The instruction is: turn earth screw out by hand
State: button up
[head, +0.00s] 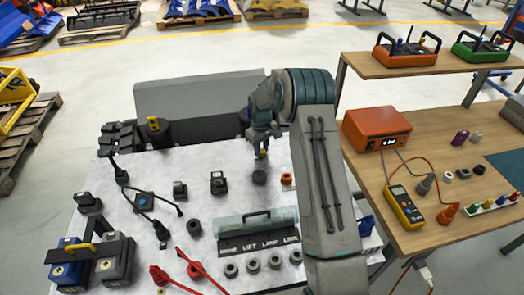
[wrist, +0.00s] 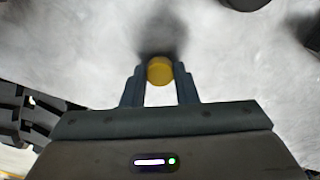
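A small yellow round piece, apparently the earth screw (wrist: 160,71), sits between the two fingertips of my gripper (wrist: 160,78) in the wrist view. The fingers touch it on both sides, so my gripper looks shut on it. In the head view my gripper (head: 262,146) points down over the back part of the white table (head: 225,165), with a bit of yellow at its tips. A soft shadow lies on the white surface just beyond the piece. The piece seems clear of the surface. No threaded hole around it is visible.
A black round part (head: 260,177) and an orange ring (head: 287,179) lie near my gripper. A wooden bench (head: 440,200) with an orange box (head: 376,128) and a yellow meter (head: 405,206) is at the right.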

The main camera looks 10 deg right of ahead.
jog(key=n, duration=0.9)
jog(key=shift+n, duration=0.4)
jog(key=shift+n, duration=1)
jog(key=n, duration=0.3)
jog(key=shift+n+p, duration=0.4)
jog(key=n, duration=0.4)
jog(key=shift+p, duration=0.35)
